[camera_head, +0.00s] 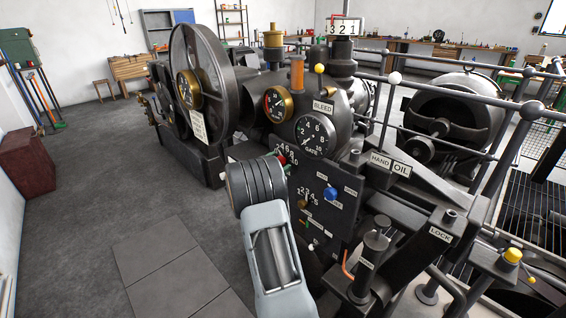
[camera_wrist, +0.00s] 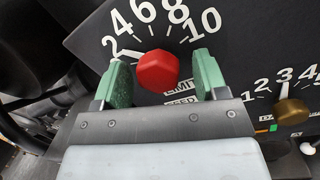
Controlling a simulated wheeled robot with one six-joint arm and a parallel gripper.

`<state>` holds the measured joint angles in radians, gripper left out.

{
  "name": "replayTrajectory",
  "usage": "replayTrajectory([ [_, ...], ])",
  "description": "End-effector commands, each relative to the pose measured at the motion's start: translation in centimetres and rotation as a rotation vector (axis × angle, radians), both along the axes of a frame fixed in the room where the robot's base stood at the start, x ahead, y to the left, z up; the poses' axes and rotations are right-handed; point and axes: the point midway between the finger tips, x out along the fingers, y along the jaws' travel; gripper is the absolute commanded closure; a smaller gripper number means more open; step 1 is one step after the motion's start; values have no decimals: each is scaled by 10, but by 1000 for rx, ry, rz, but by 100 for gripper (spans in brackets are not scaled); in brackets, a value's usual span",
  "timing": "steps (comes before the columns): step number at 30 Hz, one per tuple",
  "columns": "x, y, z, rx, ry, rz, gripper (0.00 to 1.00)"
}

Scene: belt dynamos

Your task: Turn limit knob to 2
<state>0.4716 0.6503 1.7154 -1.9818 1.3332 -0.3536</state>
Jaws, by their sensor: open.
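The red limit knob (camera_wrist: 157,70) has a faceted face and sits on a dark panel in the wrist view. White numbers 2, 4, 6, 8 and 10 arc above it. A white pointer (camera_wrist: 130,54) sticks out from its left side, toward the 2. A LIMIT label below it is partly hidden by the knob. My gripper (camera_wrist: 163,79) is open, with one green finger on each side of the knob; whether they touch it I cannot tell. In the head view, the knob (camera_head: 282,159) is small and partly covered by my gripper (camera_head: 281,163).
A brass knob (camera_wrist: 291,111) with its own scale sits to the right on the panel. In the head view, a blue knob (camera_head: 330,194) is below right, and the GATE gauge (camera_head: 315,134) is above. Grey railings (camera_head: 470,92) run along the right. Open floor (camera_head: 90,200) lies left.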

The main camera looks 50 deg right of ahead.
Motion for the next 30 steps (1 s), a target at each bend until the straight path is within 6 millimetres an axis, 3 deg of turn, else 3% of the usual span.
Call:
replayTrajectory([
  [8,1,10,-1,2,0,4,34],
  [21,1,94,-9,1,0,6,34],
  [30,0,132,-12,1,-1,4,34],
])
